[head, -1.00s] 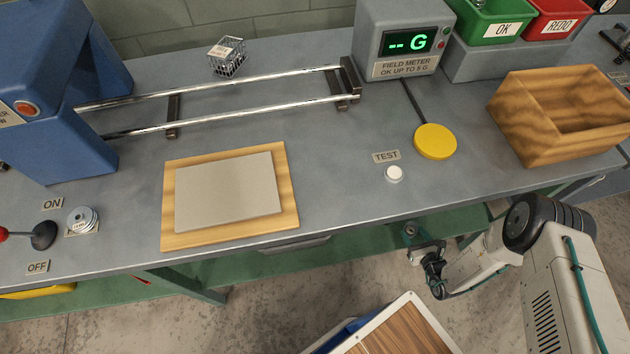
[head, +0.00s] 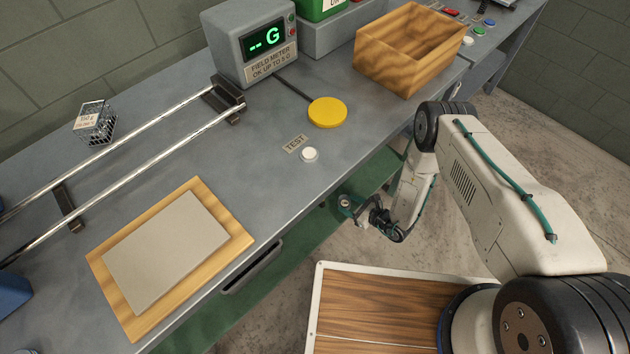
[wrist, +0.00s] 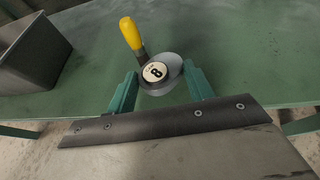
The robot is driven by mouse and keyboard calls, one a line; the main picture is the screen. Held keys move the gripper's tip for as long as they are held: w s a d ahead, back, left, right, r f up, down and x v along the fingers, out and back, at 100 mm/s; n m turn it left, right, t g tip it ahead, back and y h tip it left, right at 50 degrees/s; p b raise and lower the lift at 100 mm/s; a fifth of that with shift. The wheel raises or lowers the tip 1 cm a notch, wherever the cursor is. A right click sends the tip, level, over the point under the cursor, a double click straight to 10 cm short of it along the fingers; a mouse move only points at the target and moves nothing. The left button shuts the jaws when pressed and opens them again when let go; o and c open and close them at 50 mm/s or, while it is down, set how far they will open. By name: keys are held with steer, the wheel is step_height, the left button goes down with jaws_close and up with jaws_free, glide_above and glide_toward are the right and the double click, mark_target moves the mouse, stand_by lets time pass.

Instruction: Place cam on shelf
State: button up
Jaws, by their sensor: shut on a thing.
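My gripper (wrist: 159,82) is shut on the cam (wrist: 163,79), a grey rounded disc with a pale round label reading 8. The cam sits between the teal fingers in the wrist view. In the head view my gripper (head: 352,206) is low in front of the workbench, near its front edge, with the cam small and hard to make out. The green shelf (wrist: 235,60) lies beyond and below the cam in the wrist view. It also shows under the bench in the head view (head: 300,240). I cannot tell the height of the cam above the shelf.
A yellow-handled tool (wrist: 130,34) is just behind the cam in the wrist view. A dark grey bin (wrist: 32,55) stands on the shelf at left. The shelf's right side looks clear. The bench top (head: 235,160) overhangs the shelf and carries a wooden box (head: 405,60).

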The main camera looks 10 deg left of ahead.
steer(key=w+a, duration=0.1)
steer(key=w, duration=0.4)
steer(key=w+a+f, duration=0.1)
steer(key=w, duration=0.3)
steer(key=w+a, duration=0.2)
steer(key=w, duration=0.3)
steer(key=shift+w+f, duration=0.15)
steer(key=shift+w, duration=0.15)
steer(key=shift+w+f, duration=0.25)
steer(key=shift+f, duration=1.55)
steer(key=o, duration=1.2)
steer(key=shift+f, duration=0.15)
steer(key=shift+s+d+r, duration=0.1)
steer(key=shift+d+r, duration=0.2)
steer(key=shift+d, duration=0.05)
steer(key=v, duration=1.1)
steer(key=shift+s+d, duration=0.1)
